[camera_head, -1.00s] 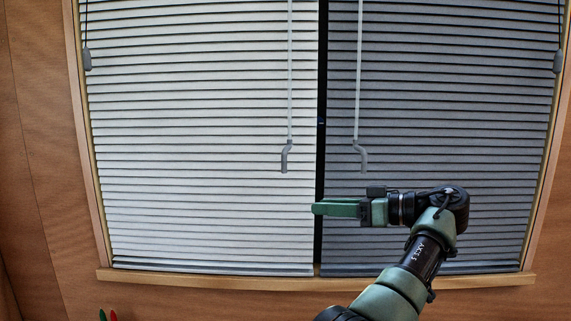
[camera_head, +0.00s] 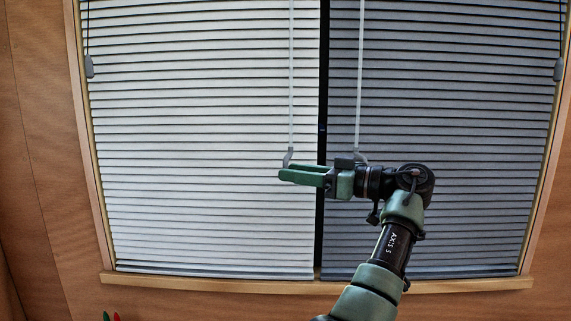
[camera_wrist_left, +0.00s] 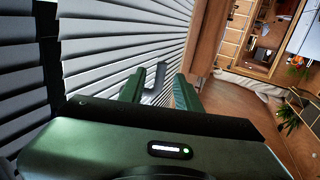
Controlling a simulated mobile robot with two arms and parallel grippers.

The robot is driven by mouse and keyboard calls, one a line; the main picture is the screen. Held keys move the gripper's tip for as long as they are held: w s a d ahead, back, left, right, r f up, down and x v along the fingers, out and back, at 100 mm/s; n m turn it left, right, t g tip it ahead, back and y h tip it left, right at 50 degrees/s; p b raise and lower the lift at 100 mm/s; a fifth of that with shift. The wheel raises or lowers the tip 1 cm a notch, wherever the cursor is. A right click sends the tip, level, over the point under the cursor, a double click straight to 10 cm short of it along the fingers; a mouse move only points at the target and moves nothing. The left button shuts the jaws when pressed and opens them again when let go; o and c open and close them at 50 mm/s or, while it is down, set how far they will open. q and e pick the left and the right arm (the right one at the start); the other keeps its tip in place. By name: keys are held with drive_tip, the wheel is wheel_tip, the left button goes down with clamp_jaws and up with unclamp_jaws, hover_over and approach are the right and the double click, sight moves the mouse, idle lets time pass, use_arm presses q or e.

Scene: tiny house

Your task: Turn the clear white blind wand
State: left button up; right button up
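The white blind (camera_head: 205,200) hangs on the left half of the window. Its clear wand (camera_head: 291,80) hangs straight down near the blind's right edge and ends in a grey cranked handle (camera_head: 288,157). My left gripper (camera_head: 283,171) reaches in from the right, level with this handle, and its fingers cover the lower part of it. In the left wrist view the handle (camera_wrist_left: 155,82) shows between the two green fingers (camera_wrist_left: 158,95), which are apart. I cannot tell whether either finger touches it. My right gripper is in no view.
A grey blind (camera_head: 450,120) fills the right half, with its own wand (camera_head: 360,80) just behind my left gripper. Cord weights (camera_head: 89,67) hang at the outer sides. A wooden sill (camera_head: 200,281) runs below.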

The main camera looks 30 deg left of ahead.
use_arm(q)
drive_tip(key=shift+s+a+p, duration=0.2)
drive_tip(key=shift+a+p, duration=0.25)
drive_tip(key=shift+a, duration=0.9)
clamp_jaws()
